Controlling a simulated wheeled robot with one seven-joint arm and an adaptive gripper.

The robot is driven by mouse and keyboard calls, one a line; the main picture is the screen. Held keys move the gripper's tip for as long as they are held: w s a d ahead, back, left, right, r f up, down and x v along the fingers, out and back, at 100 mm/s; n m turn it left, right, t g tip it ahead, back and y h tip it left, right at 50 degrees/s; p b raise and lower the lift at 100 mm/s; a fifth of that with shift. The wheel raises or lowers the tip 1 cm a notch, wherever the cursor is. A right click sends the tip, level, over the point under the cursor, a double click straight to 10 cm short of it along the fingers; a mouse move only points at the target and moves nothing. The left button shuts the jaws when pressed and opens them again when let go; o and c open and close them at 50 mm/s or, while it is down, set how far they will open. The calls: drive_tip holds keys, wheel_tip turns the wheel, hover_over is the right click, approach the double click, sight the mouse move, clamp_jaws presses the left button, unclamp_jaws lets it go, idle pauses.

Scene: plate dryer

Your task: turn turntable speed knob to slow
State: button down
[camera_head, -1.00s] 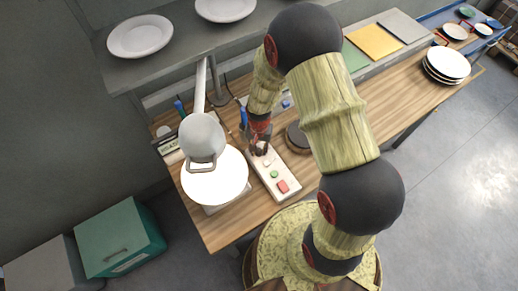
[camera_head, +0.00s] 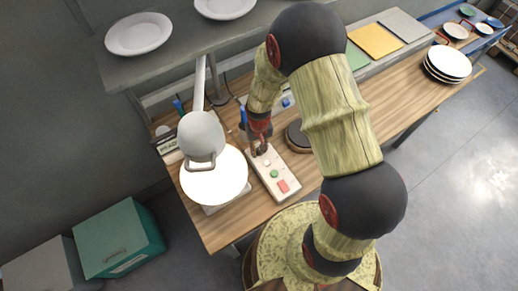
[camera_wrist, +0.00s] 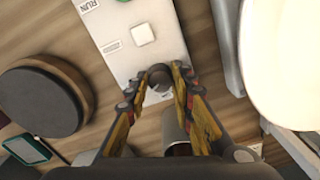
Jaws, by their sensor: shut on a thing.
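The speed knob (camera_wrist: 160,76) is a small dark round knob on the white control panel (camera_wrist: 165,20). In the wrist view my gripper (camera_wrist: 158,74) is shut on the knob, one finger on each side. In the head view my gripper (camera_head: 260,149) is at the far end of the control panel (camera_head: 258,178), and the knob there is mostly hidden by the fingers. The knob's pointer and its setting cannot be made out. The dark round turntable (camera_wrist: 40,97) is left of the panel in the wrist view; it also shows in the head view (camera_head: 297,135).
A white lamp (camera_head: 202,135) stands close left of the panel over a bright white disc (camera_head: 214,178). On the panel are a green button (camera_head: 274,174), a red button (camera_head: 283,186) and a white button (camera_wrist: 143,34). Stacked plates (camera_head: 447,64) stand far right.

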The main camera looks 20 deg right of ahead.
drive_tip(key=n+b, duration=0.1)
drive_tip(key=n, duration=0.5)
drive_tip(key=shift+n, duration=0.3)
drive_tip(key=n, duration=0.6)
drive_tip(key=shift+b, duration=0.3)
drive_tip(key=c, duration=1.5)
unclamp_jaws()
wheel_tip(320, 180, up, 12)
